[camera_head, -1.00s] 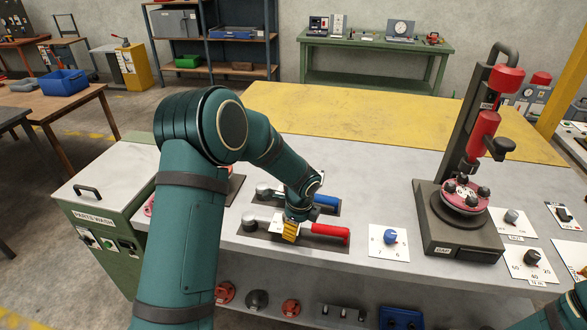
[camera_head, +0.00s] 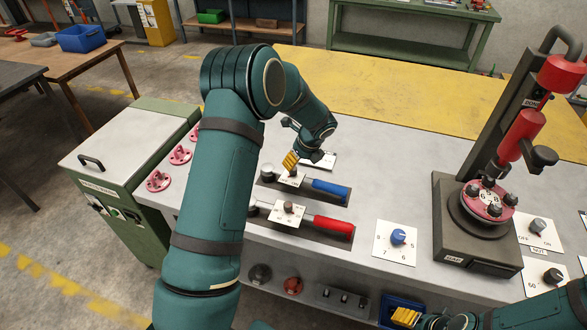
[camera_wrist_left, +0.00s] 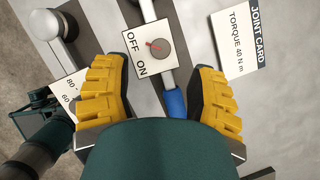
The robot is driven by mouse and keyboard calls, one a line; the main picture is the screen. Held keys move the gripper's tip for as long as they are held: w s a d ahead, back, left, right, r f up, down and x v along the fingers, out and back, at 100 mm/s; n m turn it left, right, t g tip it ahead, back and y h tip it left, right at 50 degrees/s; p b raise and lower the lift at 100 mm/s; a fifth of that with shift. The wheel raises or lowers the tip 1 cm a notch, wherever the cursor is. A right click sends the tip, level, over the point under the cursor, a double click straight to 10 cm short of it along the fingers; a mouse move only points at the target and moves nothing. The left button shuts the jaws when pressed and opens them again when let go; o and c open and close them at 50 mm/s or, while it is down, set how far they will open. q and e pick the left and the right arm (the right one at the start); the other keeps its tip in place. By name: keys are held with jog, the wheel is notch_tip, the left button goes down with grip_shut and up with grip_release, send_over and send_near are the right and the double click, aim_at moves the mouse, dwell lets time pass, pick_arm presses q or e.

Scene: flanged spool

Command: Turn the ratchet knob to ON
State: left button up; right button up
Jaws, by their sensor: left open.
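The ratchet knob (camera_wrist_left: 160,48) is a small grey round knob with a red pointer on a white OFF/ON plate (camera_wrist_left: 136,58). The pointer faces the OFF side. The plate sits on the blue-handled tool (camera_head: 330,188) on the bench. My left gripper (camera_wrist_left: 158,72) is open, its yellow fingers on either side of the plate, with nothing between them but the view of the knob. In the head view my left gripper (camera_head: 291,161) is just above the blue-handled tool. My right gripper (camera_head: 406,316) shows only partly at the bottom edge; its opening is unclear.
A red-handled tool (camera_head: 328,224) with its own knob plate lies in front. A joint card (camera_wrist_left: 240,40) lies beside the blue-handled tool. The yellow mat (camera_head: 400,105) behind is clear.

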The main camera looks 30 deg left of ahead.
aim_at(293, 172)
pick_arm(q)
jog(key=x, duration=0.6)
jog(key=shift+a+f, duration=0.1)
jog(key=shift+f, duration=0.25)
grip_shut()
